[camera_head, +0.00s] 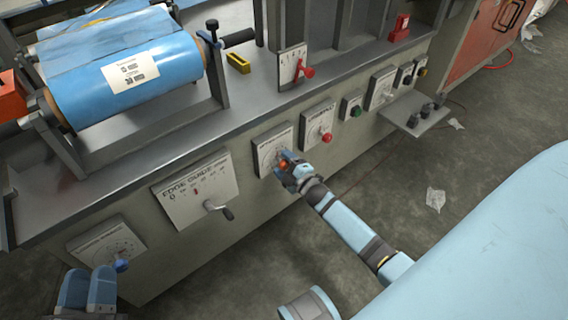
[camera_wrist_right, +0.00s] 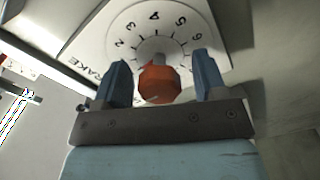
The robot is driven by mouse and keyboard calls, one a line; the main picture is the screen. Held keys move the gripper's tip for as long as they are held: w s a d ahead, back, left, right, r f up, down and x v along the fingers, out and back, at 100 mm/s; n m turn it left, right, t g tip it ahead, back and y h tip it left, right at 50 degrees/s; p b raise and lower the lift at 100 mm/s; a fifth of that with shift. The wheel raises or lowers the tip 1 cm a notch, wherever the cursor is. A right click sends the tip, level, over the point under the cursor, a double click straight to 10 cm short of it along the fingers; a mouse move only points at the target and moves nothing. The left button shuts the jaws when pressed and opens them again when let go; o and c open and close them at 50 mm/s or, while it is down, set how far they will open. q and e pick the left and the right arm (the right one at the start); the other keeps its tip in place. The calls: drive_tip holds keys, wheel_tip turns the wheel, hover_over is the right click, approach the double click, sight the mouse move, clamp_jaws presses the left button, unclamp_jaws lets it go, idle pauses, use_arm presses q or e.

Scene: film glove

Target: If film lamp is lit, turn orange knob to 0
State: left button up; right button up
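The orange knob (camera_wrist_right: 159,84) sits on a white numbered dial plate (camera_wrist_right: 100,40), which also shows on the machine front in the head view (camera_head: 265,148). My right gripper (camera_wrist_right: 165,80) is open, with one blue finger on each side of the knob and visible gaps between. In the head view the right gripper (camera_head: 288,170) is at the dial and partly hides the knob. Numbers 2 to 6 show on the dial; the 0 mark is not readable. My left gripper (camera_head: 88,290) is at the bottom left, below a blue knob; its fingertips are unclear. I cannot identify the film lamp.
The edge guide panel (camera_head: 195,190) with a crank is left of the dial. A red knob (camera_head: 326,138) and a green button (camera_head: 356,112) are to the right. A blue film roll (camera_head: 125,80) lies on the machine. The floor in front is mostly open.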

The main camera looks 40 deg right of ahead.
sight(287, 166)
drive_tip(key=shift+s, duration=0.1)
drive_tip(key=shift+s, duration=0.35)
drive_tip(key=s+p, duration=0.1)
drive_tip(key=s, duration=0.2)
drive_tip(key=shift+d+r, duration=0.1)
drive_tip(key=shift+d, duration=0.05)
use_arm(q)
drive_tip(key=f, duration=0.1)
drive_tip(key=a+f+g+y+p, duration=0.1)
drive_tip(key=f+y+p, duration=0.1)
drive_tip(key=shift+w+a+f+g, duration=0.15)
drive_tip(key=shift+a+f+g, duration=0.1)
drive_tip(key=shift+a+g, duration=0.05)
use_arm(e)
drive_tip(key=s, duration=1)
drive_tip(key=shift+d, duration=0.4)
